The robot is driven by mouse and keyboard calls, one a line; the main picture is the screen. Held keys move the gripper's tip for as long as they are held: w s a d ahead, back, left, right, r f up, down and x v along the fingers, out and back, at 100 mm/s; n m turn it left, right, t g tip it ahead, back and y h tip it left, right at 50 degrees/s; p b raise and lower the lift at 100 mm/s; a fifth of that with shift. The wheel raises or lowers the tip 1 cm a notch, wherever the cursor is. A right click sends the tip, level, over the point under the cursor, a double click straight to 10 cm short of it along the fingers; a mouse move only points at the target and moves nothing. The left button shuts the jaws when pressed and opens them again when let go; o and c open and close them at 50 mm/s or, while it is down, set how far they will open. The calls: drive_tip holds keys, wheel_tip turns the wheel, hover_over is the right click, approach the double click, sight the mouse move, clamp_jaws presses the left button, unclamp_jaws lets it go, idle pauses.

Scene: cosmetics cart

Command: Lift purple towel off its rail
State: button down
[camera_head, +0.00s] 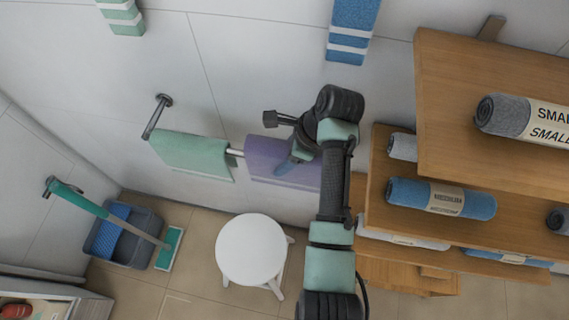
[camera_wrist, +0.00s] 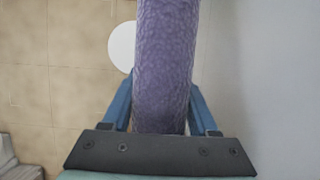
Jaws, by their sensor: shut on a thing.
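The purple towel (camera_head: 268,158) hangs over a wall rail (camera_head: 236,152) in the head view, to the right of a green towel (camera_head: 193,153) on the same rail. My gripper (camera_head: 292,164) is at the purple towel, and my arm covers its right part. In the wrist view the purple towel (camera_wrist: 163,65) runs up between the two blue fingers of my gripper (camera_wrist: 160,105), which are shut on it. The right end of the rail is hidden behind my arm.
A white stool (camera_head: 250,248) stands below the towels. A wooden shelf (camera_head: 440,75) with rolled towels is close to the right of my arm. A bucket (camera_head: 122,238) and a mop (camera_head: 110,214) stand at lower left. The wall is directly behind the rail.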

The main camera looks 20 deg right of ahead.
wheel_tip(320, 180, up, 11)
drive_tip(key=shift+r+p, duration=0.2)
drive_tip(key=shift+p, duration=1)
drive_tip(key=shift+r+p, duration=1.05)
drive_tip(key=shift+r, duration=0.1)
drive_tip(key=shift+r, duration=0.1)
drive_tip(key=shift+r+p, duration=0.3)
drive_tip(key=shift+p, duration=0.6)
drive_tip(key=shift+f, duration=0.1)
drive_tip(key=shift+f, duration=0.1)
drive_tip(key=shift+s, duration=0.1)
